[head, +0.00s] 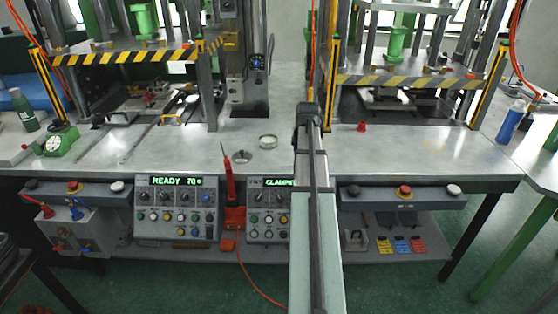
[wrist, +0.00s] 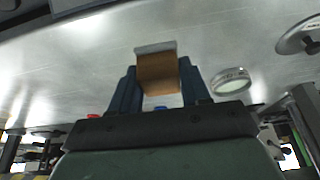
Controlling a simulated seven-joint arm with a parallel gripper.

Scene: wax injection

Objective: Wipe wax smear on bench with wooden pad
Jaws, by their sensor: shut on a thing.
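The wooden pad (wrist: 158,74) is a brown block with a pale grey edge, held between the blue fingers of my gripper (wrist: 160,84) in the wrist view. In the head view my gripper (head: 308,110) is over the middle of the metal bench (head: 390,150), and my arm hides the pad. I cannot tell whether the pad touches the bench. A faint yellowish patch on the bench right of my gripper may be the wax smear (head: 436,142); it is hard to make out.
A small red piece (head: 362,126) stands to the right. Striped press guards (head: 410,80) rise behind. A blue bottle (head: 510,122) stands at far right.

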